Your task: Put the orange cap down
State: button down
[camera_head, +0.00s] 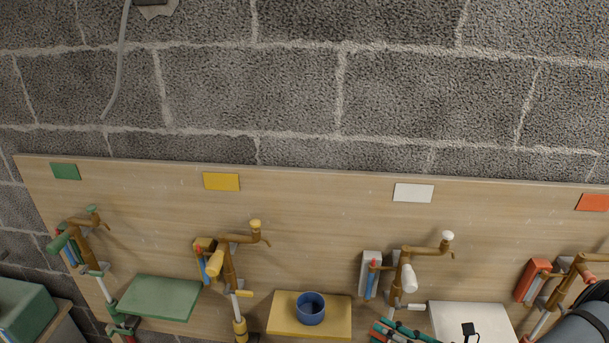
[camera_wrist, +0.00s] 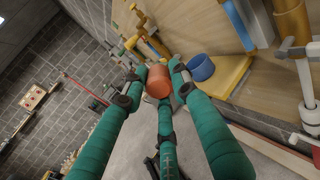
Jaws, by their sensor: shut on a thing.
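The orange cap (camera_wrist: 159,82) is between the green fingertips of my gripper (camera_wrist: 156,80) in the wrist view. My gripper is shut on it and holds it in the air, a little apart from the yellow shelf. A blue cup-shaped cap (camera_wrist: 201,67) sits on the yellow shelf (camera_wrist: 238,72) beside it. In the head view the blue cap (camera_head: 311,308) stands on the yellow shelf (camera_head: 279,313). Green finger parts of my gripper (camera_head: 400,332) show at the bottom edge there; the orange cap is not clearly visible in that view.
A wooden board (camera_head: 320,220) carries several brown reel stands with coloured labels. A green shelf (camera_head: 158,298) is at left, a white shelf (camera_head: 450,315) at right, with a small black thing on it. An orange label (camera_head: 593,202) marks the far right station. A green box (camera_head: 25,308) stands lower left.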

aim_at(384, 337)
jog(key=shift+s+a+r+p, duration=0.1)
jog(key=shift+s+r+p, duration=0.25)
jog(key=shift+r+p, duration=0.3)
jog(key=shift+s+a+r+p, duration=0.1)
jog(key=shift+s+r+p, duration=0.2)
jog(key=shift+r+p, duration=0.25)
jog(key=shift+s+a+r+p, duration=0.25)
jog(key=shift+s+a+p, duration=0.05)
jog(key=shift+s+p, duration=0.4)
jog(key=shift+g, duration=0.3)
jog(key=shift+a+r+n+g+h, duration=0.1)
jog(key=shift+a+n+g+h, duration=0.2)
jog(key=shift+a, duration=0.05)
jog(key=shift+a+r+g, duration=0.1)
jog(key=shift+a+g, duration=0.2)
jog(key=shift+a, duration=0.1)
